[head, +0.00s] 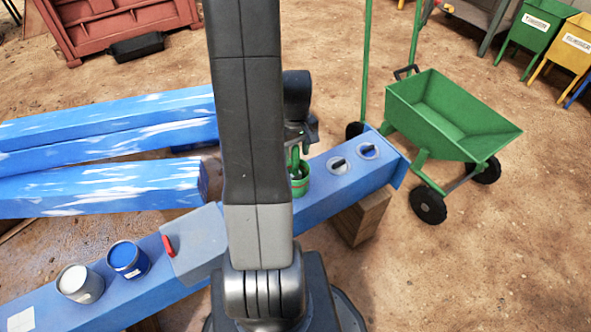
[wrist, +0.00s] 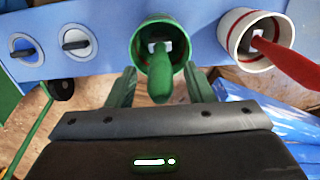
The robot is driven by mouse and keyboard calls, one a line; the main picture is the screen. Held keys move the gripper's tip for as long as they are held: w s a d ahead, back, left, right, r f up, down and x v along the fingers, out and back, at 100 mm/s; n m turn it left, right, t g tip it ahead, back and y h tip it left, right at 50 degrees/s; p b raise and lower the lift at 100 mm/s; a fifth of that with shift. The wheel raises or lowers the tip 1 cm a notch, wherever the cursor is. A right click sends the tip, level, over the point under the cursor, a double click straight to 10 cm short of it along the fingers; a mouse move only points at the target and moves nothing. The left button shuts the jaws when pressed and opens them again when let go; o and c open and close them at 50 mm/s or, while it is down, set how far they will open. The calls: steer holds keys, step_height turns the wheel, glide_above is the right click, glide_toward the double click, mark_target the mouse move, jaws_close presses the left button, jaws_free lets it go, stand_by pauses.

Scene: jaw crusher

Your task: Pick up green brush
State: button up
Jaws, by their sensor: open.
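The green brush (wrist: 160,86) stands handle-up in a green can (wrist: 143,42), its bristle end down inside. In the head view the brush (head: 295,158) and the green can (head: 300,187) are on the blue beam, partly behind my arm. My gripper (wrist: 160,75) is open, with one finger on each side of the green handle and visible gaps between. In the head view my gripper (head: 301,134) is just above the can; its fingers are mostly hidden there.
In the wrist view a red brush (wrist: 285,62) stands in a red-and-white can (wrist: 240,38) close to the right finger. The blue beam (head: 320,197) also carries a blue can (head: 128,260) and a white can (head: 80,284). A green wheelbarrow (head: 450,115) stands beyond its right end.

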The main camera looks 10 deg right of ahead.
steer(key=shift+f, duration=0.25)
jaws_close()
steer(key=shift+r, duration=0.1)
